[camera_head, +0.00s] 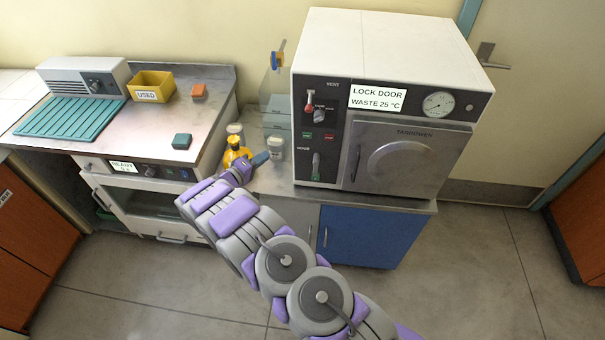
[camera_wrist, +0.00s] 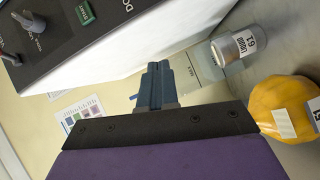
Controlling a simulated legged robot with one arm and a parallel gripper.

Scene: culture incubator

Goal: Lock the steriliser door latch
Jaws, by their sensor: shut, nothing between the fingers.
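The steriliser (camera_head: 345,45) is a white box with a dark control panel, standing on the bench at right in the head view. Its grey door (camera_head: 429,178) looks closed. A small lever handle (camera_head: 316,163) sits in a slot low on the panel, left of the door, under a door label. The display (camera_head: 377,97) reads "LOCK DOOR, WASTE 25 °C". My gripper (camera_head: 262,157) is shut and empty, left of the steriliser and apart from the lever. In the wrist view its fingers (camera_wrist: 157,72) are together, beside the steriliser's white side; part of the panel (camera_wrist: 60,40) shows at top left.
A yellow bottle (camera_head: 237,152) and a labelled jar (camera_head: 276,146) stand close to my gripper; both show in the wrist view, bottle (camera_wrist: 280,105) and jar (camera_wrist: 235,47). A red-knobbed vent lever (camera_head: 310,103) is higher on the panel. Floor ahead of the blue cabinet (camera_head: 365,235) is clear.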

